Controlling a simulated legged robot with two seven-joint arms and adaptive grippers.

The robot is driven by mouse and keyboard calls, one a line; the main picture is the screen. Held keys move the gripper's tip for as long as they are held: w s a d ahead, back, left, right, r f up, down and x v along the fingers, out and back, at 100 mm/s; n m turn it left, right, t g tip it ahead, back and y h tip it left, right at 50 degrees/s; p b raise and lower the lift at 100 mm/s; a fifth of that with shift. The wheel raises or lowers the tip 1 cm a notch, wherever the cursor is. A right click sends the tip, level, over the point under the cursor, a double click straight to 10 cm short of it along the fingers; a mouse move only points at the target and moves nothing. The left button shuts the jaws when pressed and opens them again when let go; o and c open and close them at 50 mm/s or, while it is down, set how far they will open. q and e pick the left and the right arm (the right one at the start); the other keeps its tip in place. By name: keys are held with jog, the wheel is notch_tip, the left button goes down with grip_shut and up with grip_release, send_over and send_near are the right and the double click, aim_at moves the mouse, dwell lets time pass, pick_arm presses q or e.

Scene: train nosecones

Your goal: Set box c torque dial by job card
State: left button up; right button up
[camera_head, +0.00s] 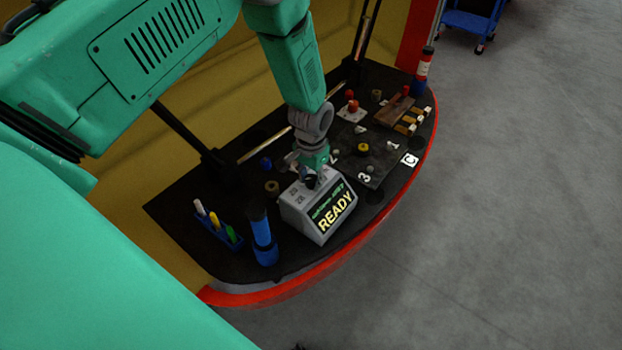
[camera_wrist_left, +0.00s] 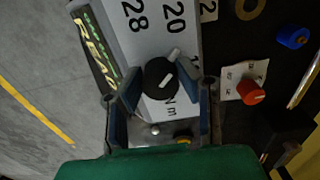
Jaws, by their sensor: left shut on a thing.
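A grey box (camera_head: 310,213) with a sloped face stands on the dark bench. Its screen (camera_head: 335,208) reads READY in yellow, under smaller green text. On its top is a black dial knob (camera_wrist_left: 160,77) with a white mark slanting up and to the right in the left wrist view. The printed numbers 28 and 20 and the letters Nm show around it. My left gripper (camera_head: 312,178) is shut on this knob, one finger on each side, in the left wrist view (camera_wrist_left: 160,90). A white card with a C (camera_head: 409,159) lies at the bench's right edge. My right gripper is out of view.
A blue cylinder (camera_head: 262,236) and a blue tray with coloured pens (camera_head: 218,228) stand left of the box. A red knob (camera_wrist_left: 250,92) on a white plate is beside it in the left wrist view.

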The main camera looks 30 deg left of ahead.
aim_at(313, 177)
pick_arm(q)
jog(key=shift+w+r, duration=0.2)
jog(key=shift+w, duration=0.25)
jog(key=o, duration=1.1)
jog(key=shift+o, duration=0.2)
jog(key=shift+f, duration=0.15)
jog(key=shift+s, duration=0.1)
jog(key=shift+r, duration=0.45)
notch_tip(313, 177, up, 11)
jog(key=shift+f, duration=0.1)
